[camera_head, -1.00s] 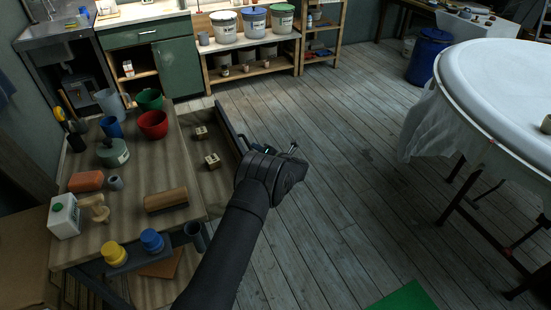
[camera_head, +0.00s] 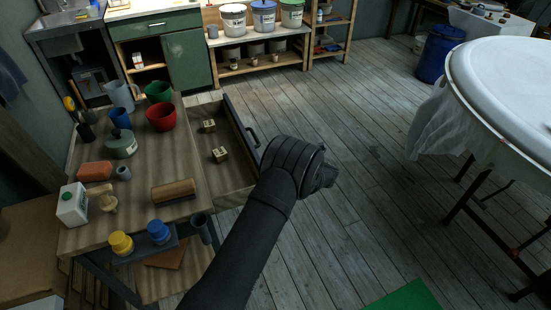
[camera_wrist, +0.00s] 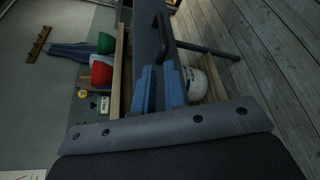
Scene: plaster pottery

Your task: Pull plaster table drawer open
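The plaster table (camera_head: 140,190) stands at the left in the head view. Its drawer (camera_head: 235,178) sticks out from the table's right side, open, with two small pale blocks (camera_head: 220,155) inside. The dark drawer handle (camera_head: 252,137) is on the drawer's outer face; it also shows in the wrist view (camera_wrist: 160,35). My gripper (camera_wrist: 159,68) has two blue fingers, apart with a narrow gap and nothing visible between them. The handle lies beyond the fingertips, seemingly clear of them.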

